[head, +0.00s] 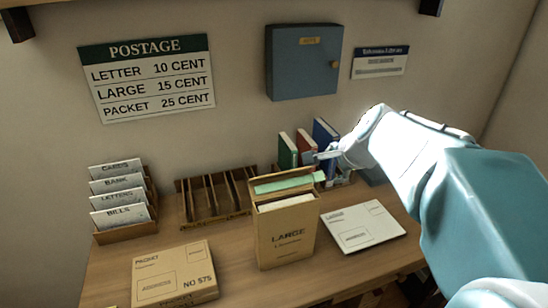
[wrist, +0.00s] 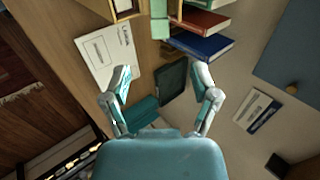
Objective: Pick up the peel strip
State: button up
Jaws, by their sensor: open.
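The peel strip (head: 285,184) is pale green and lies across the upper front of an upright tan envelope marked LARGE (head: 287,235). Its right end sticks out past the envelope's edge. In the wrist view a pale green piece, which looks like the strip's end (wrist: 160,22), shows at the top, beyond my fingertips. My gripper (head: 328,166) is just right of the strip's right end in the head view. In the wrist view my gripper (wrist: 162,72) has its two fingers spread, with nothing held between them. The exact gap to the strip is hard to tell.
Upright books (head: 324,136) stand close behind my gripper. A white flat envelope (head: 362,226) lies right of the LARGE one. An empty slotted wooden rack (head: 213,200), a card sorter (head: 125,232) and a packet (head: 174,274) are on the left. A blue wall cabinet (head: 304,62) hangs above.

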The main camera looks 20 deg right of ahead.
aim_at(319, 176)
jog(key=x, duration=1)
jog(key=shift+w+d+f, duration=0.15)
jog(key=shift+d+f, duration=0.05)
jog(key=shift+d, duration=0.15)
jog(key=c, duration=0.8)
